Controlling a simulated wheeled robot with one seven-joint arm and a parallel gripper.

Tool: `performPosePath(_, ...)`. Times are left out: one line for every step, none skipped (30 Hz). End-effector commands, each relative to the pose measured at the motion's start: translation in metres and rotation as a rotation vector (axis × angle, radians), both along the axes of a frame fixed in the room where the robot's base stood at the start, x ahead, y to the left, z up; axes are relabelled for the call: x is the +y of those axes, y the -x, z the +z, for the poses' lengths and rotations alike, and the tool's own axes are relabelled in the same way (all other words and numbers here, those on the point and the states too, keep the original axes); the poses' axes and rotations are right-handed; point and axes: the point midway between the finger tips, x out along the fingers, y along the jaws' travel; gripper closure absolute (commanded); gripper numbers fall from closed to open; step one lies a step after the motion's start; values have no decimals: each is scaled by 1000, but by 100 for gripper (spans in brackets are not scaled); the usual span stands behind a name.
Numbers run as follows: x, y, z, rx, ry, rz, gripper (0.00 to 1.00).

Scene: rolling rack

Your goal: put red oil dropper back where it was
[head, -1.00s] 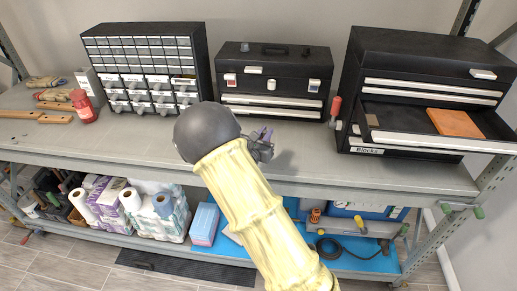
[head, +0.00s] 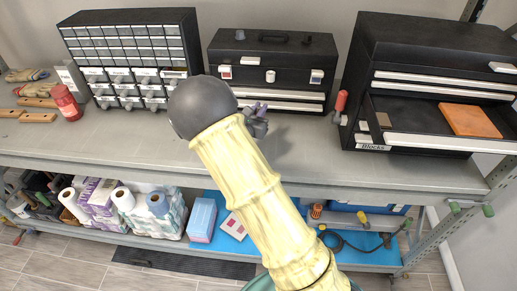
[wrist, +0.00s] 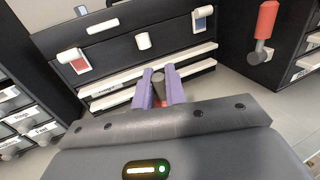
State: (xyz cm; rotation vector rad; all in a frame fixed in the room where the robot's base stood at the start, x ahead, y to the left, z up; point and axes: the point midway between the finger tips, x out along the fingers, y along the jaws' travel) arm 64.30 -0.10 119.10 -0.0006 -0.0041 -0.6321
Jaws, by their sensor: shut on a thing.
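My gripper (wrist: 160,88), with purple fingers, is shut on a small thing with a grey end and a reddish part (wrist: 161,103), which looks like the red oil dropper. The fingers hide most of it. In the head view my gripper (head: 257,111) is above the workbench, in front of the middle black toolbox (head: 290,62), and my arm hides part of it. The held thing cannot be made out there. The toolbox front with its white drawer strips (wrist: 150,82) lies ahead of the fingertips in the wrist view.
A red-handled thing (head: 341,102) is beside the right chest, whose open drawer (head: 440,142) juts forward with an orange block (head: 470,120). The bench top (head: 110,140) is clear in front.

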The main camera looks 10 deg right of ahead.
Motion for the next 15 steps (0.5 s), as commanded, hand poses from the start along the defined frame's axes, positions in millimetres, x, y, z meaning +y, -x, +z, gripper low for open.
performPosePath(0, 0, -2, 1, 1, 0, 100)
performPosePath(0, 0, -3, 2, 1, 0, 100)
performPosePath(0, 0, -7, 3, 2, 0, 100)
performPosePath(0, 0, -10, 3, 3, 0, 100)
performPosePath(0, 0, -14, 4, 3, -1, 100)
performPosePath(-1, 0, -20, 5, 3, -1, 100)
performPosePath(-1, 0, -24, 5, 4, -1, 100)
performPosePath(-1, 0, -29, 5, 4, -1, 100)
performPosePath(-1, 0, -35, 4, 3, -1, 100)
performPosePath(0, 0, -40, 4, 3, -1, 100)
performPosePath(0, 0, -44, 3, 3, 0, 100)
performPosePath(0, 0, -49, 4, 2, 0, 100)
performPosePath(0, 0, -52, 3, 2, 0, 100)
performPosePath(0, 0, -54, 1, 2, 0, 100)
performPosePath(0, 0, -56, 1, 2, 0, 100)
